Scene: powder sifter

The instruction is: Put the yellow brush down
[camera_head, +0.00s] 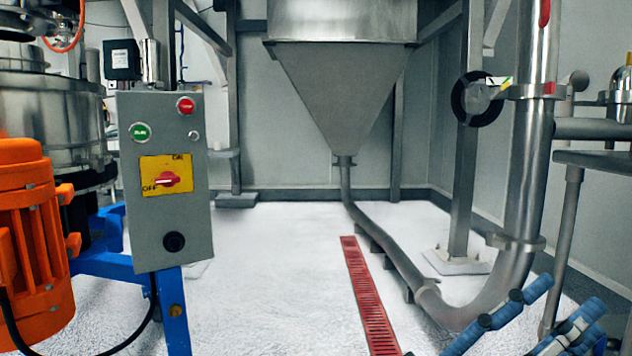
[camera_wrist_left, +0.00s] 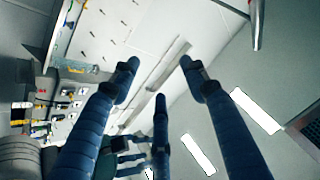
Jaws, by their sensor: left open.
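The yellow brush does not show in either view. The fingers point up toward a pale wall or ceiling.
A grey control box (camera_head: 165,240) and orange motor (camera_head: 30,250) stand on the left. A steel hopper (camera_head: 342,90) hangs at the back, and a steel pipe (camera_head: 528,150) rises on the right. A red floor grate (camera_head: 368,300) crosses open pale floor.

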